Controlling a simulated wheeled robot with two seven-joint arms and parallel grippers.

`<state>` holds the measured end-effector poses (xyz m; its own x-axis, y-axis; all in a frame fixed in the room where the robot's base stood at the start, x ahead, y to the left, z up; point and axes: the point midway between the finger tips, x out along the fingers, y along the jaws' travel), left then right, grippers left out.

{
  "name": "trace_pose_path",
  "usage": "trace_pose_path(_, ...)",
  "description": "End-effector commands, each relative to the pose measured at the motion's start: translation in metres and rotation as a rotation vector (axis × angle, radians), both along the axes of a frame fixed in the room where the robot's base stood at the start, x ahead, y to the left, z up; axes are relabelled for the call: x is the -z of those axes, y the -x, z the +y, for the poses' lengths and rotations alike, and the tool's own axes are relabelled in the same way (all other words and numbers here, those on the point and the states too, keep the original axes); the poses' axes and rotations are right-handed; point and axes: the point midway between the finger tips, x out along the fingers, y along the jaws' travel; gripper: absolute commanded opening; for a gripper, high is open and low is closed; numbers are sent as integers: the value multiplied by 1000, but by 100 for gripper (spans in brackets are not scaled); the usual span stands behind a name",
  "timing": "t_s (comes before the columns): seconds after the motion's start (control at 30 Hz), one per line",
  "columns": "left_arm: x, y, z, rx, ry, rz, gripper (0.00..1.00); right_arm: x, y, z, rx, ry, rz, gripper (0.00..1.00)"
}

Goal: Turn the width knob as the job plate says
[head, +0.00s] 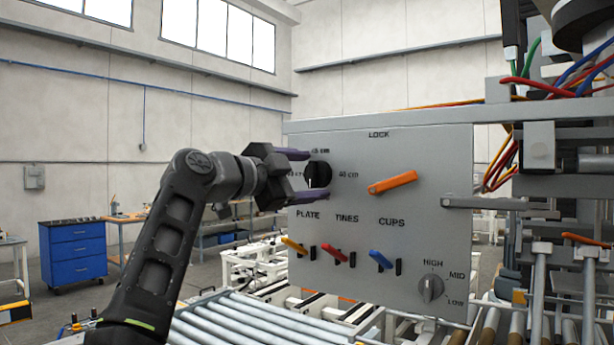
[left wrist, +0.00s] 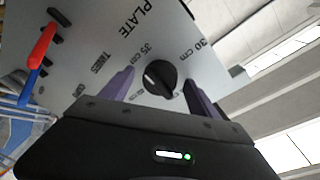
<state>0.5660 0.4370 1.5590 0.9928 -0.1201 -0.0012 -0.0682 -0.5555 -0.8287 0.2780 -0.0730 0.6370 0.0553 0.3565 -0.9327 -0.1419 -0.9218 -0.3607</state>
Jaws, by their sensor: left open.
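The black width knob (head: 319,174) sits on the grey panel (head: 440,220), with 35 cm printed above it and 40 cm to its right; the label to its left is partly covered. My left gripper (head: 301,175) is open in front of the knob, its purple fingers above and below it. In the left wrist view the knob (left wrist: 160,77) shows between the two spread fingers of my left gripper (left wrist: 158,88), a white mark on its face. I cannot tell whether the fingers touch it. No readable job plate shows. My right gripper is not in view.
The panel also carries an orange lock lever (head: 393,182), yellow (head: 294,245), red (head: 334,253) and blue (head: 381,259) levers, and a grey HIGH-MID-LOW knob (head: 431,289). A roller conveyor (head: 250,322) runs below. A blue cabinet (head: 73,252) stands far left.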

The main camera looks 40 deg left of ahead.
Motion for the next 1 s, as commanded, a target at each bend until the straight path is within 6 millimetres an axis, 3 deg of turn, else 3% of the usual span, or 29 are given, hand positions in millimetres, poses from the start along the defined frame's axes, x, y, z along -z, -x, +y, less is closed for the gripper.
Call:
trace_pose_path(0.33,1,8,1,-1,0,-2,70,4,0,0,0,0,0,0)
trace_pose_path(0.7,2,63,9,-3,-1,-1,70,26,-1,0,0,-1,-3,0)
trace_pose_path(1.0,0,78,9,0,0,0,70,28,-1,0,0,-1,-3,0)
